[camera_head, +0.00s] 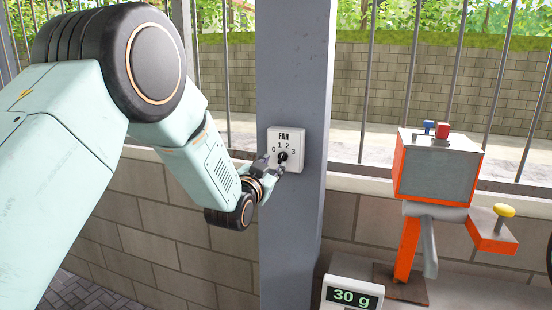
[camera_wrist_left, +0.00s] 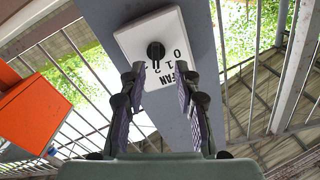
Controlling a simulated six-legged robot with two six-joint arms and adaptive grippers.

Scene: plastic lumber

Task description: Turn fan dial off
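The fan dial is a black knob (camera_head: 283,156) on a white plate (camera_head: 272,136) marked FAN with 0, 1, 2 and 3. The plate is fixed to a grey post (camera_head: 290,60). In the left wrist view the knob (camera_wrist_left: 156,51) lies ahead of the fingertips and between their lines, with the plate (camera_wrist_left: 133,40) seen turned. My left gripper (camera_head: 272,168) is at the lower left of the plate, close to the knob. In the wrist view its two fingers (camera_wrist_left: 160,70) are apart with nothing between them. I cannot tell which number the knob points to. My right gripper is not in view.
An orange and grey machine (camera_head: 437,170) with red and blue buttons and a yellow knob (camera_head: 504,210) stands at the right. A scale reading 30 g (camera_head: 352,296) is at the bottom. A low block wall (camera_head: 170,225) and metal bars flank the post.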

